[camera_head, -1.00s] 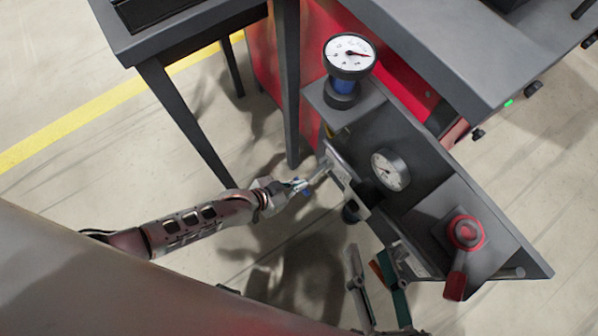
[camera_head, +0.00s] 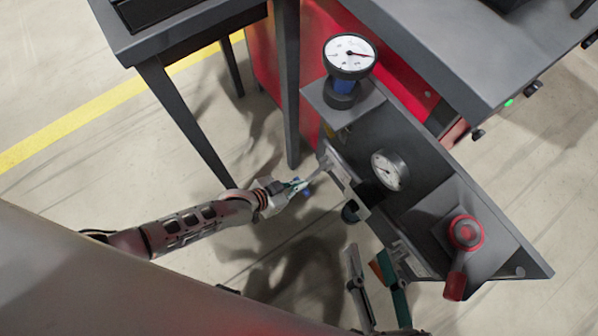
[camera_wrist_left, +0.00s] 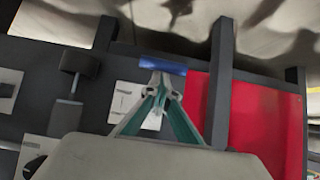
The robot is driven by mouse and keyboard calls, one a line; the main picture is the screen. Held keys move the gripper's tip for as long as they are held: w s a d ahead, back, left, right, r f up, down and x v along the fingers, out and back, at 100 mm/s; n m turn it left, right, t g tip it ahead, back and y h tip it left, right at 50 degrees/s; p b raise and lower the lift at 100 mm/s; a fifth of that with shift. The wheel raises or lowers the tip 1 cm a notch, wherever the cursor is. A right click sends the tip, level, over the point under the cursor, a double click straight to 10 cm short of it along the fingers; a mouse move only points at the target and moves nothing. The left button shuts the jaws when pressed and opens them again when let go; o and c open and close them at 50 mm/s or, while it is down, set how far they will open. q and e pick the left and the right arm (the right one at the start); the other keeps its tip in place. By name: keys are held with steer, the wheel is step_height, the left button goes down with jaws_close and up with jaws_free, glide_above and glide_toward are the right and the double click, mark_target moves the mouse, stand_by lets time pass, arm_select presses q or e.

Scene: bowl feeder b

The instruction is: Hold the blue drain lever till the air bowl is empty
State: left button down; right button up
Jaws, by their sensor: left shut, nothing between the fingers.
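The blue drain lever (camera_wrist_left: 163,66) lies across just beyond my left fingertips in the left wrist view. In the head view only a small blue bit (camera_head: 307,192) shows beside my left gripper (camera_head: 299,185). The left gripper is shut with nothing between its fingers, tips (camera_wrist_left: 162,86) at or very close to the lever; contact is unclear. A blue bowl (camera_head: 343,86) sits under the upper gauge (camera_head: 350,54), largely hidden, so its contents cannot be read. My right gripper (camera_head: 369,257) is open and empty below the panel.
The dark angled panel (camera_head: 425,170) carries a second gauge (camera_head: 389,170) and a red-handled valve (camera_head: 465,235). A dark table leg (camera_head: 288,90) and a red cabinet (camera_head: 268,70) stand behind my left gripper. Floor is clear left of it.

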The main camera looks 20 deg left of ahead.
arm_select(q)
steer(key=shift+g, duration=0.4)
steer(key=s+f, duration=0.1)
steer(key=s+a+f, duration=0.1)
steer(key=s+f, duration=0.1)
steer(key=shift+s+f, duration=0.15)
steer(key=shift+f, duration=0.05)
arm_select(e)
steer(key=shift+s+f, duration=0.2)
steer(key=shift+f, duration=0.25)
arm_select(q)
steer(key=s+a+r, duration=0.2)
steer(key=r, duration=0.3)
steer(key=s+a+r, duration=0.2)
steer(key=r, duration=0.4)
steer(key=shift+a+t, duration=0.35)
steer(key=shift+t, duration=0.05)
arm_select(e)
steer(key=shift+w+r, duration=0.25)
steer(key=shift+w, duration=0.15)
